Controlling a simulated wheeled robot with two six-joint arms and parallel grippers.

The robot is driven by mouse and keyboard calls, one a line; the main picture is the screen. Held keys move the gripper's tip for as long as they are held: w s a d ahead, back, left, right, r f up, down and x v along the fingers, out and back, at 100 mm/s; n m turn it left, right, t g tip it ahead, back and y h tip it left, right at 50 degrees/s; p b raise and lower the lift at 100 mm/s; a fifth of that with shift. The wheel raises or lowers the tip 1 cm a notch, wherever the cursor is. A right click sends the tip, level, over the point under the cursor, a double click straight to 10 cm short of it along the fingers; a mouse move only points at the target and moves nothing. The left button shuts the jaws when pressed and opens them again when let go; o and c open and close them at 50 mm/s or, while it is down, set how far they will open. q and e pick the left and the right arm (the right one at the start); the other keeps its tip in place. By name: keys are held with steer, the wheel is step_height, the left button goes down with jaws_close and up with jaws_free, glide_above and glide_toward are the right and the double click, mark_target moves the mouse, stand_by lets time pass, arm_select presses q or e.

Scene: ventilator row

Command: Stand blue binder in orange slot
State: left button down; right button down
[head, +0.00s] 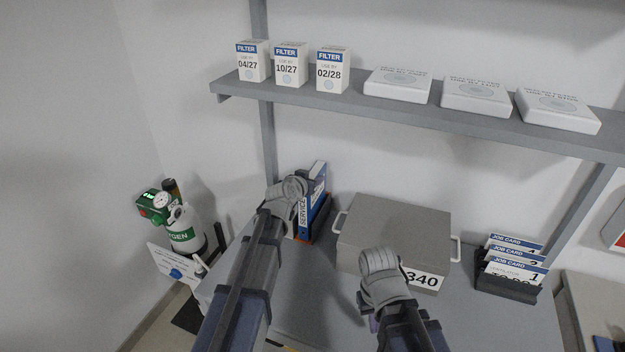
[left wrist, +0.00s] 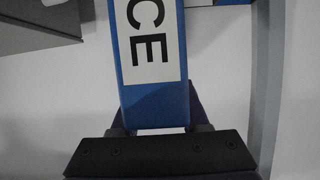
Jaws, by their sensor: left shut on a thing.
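The blue binder (head: 313,211) stands upright at the left end of the bench, with a white SERVICE label on its spine. My left gripper (head: 294,190) is at the binder's spine and shut on it. In the left wrist view the blue spine (left wrist: 152,105) with part of its label runs down between the fingers (left wrist: 160,130). An orange-red holder (head: 325,232) shows at the binder's foot; whether the binder is fully seated in it is hidden by my arm. My right gripper (head: 378,262) is in front of the grey box, its fingers not clearly visible.
A grey box (head: 395,222) with handles sits mid-bench. A black rack of job cards (head: 506,284) stands to the right. A shelf (head: 450,118) with filter boxes and flat packs hangs above. A green and white oxygen cylinder (head: 186,232) stands left of the bench.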

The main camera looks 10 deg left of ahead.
arm_select(q)
steer(key=shift+c, duration=2)
jaws_free()
steer(key=shift+r+p, duration=0.15)
steer(key=shift+p, duration=0.15)
arm_select(e)
steer(key=shift+r, duration=0.15)
arm_select(q)
steer(key=p+v, duration=0.4)
steer(key=v, duration=0.8)
arm_select(e)
step_height(320, 180, up, 4)
steer(key=shift+r, duration=0.25)
arm_select(q)
steer(key=s+d+f+m+g+h, duration=0.1)
steer(key=s+d+f+m+g, duration=0.1)
steer(key=s+d+f+g, duration=0.7)
steer(key=s+d+f+g+y, duration=0.1)
steer(key=s+f+g+y, duration=0.1)
steer(key=s, duration=0.6)
steer(key=s+d+f+g+y, duration=0.2)
steer(key=s+y, duration=0.1)
steer(key=s, duration=0.5)
steer(key=shift+s+f+g, duration=0.15)
steer(key=shift+s+g, duration=0.15)
steer(key=shift+g, duration=0.1)
